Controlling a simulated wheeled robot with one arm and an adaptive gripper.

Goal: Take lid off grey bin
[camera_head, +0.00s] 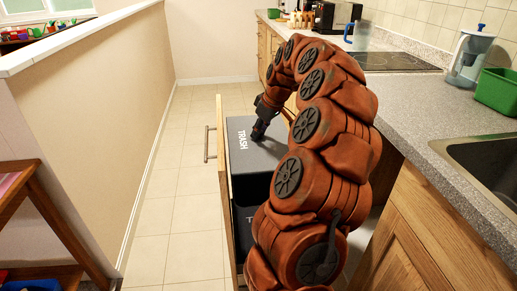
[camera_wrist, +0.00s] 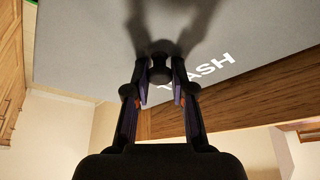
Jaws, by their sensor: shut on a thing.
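The grey lid (camera_head: 246,158), with white "TRASH" lettering, is over the pulled-out drawer (camera_head: 223,160). My gripper (camera_head: 258,133) is at the lid's top, pointing down. In the wrist view the grey lid (camera_wrist: 85,40) fills the upper part, and my gripper (camera_wrist: 160,85) is shut on the lid's round black knob (camera_wrist: 160,62). A dark grey bin (camera_head: 244,222) with partly hidden white lettering shows in the drawer nearer to me. My arm hides the right side of the lid and drawer. I cannot tell whether the lid rests on a bin or is raised.
The counter (camera_head: 430,115) with the sink (camera_head: 490,165) and a green tub (camera_head: 497,91) is on the right. A half wall (camera_head: 90,110) stands on the left, with a wooden shelf (camera_head: 30,205) in front. The tiled floor (camera_head: 165,200) between is clear.

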